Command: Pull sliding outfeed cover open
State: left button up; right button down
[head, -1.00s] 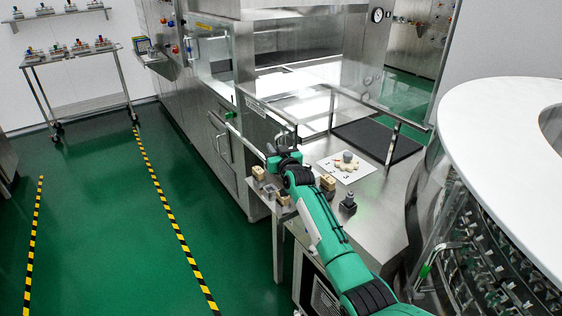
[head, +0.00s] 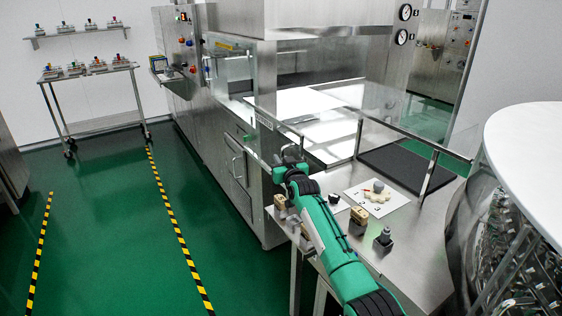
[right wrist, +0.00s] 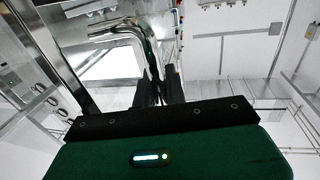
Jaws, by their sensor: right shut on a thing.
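The sliding outfeed cover is a clear panel in a thin metal frame (head: 272,113) at the front left of the steel machine in the head view. My right gripper (head: 291,158) is at its near end, low on the frame. In the right wrist view my right gripper (right wrist: 160,92) is shut on a bent, shiny metal tube, the cover's handle (right wrist: 131,32). The contact is partly hidden by the gripper body. My left gripper is not in view.
The steel bench (head: 415,245) holds a white card (head: 377,197), a black mat (head: 400,168), a small brass-coloured block (head: 358,216) and a dark knob-like part (head: 384,238). A round white-topped machine (head: 530,150) stands at right. Green floor (head: 110,230) is clear at left.

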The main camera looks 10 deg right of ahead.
jog(key=c, duration=1.5)
grip_release()
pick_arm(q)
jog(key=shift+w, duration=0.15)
pick_arm(e)
jog(key=shift+o, duration=0.2)
jog(key=shift+s, duration=0.1)
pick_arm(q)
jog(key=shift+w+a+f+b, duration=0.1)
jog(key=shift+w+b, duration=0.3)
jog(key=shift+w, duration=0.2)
pick_arm(e)
jog(key=s+d, duration=0.2)
jog(key=s, duration=1.1)
jog(key=shift+s, duration=0.25)
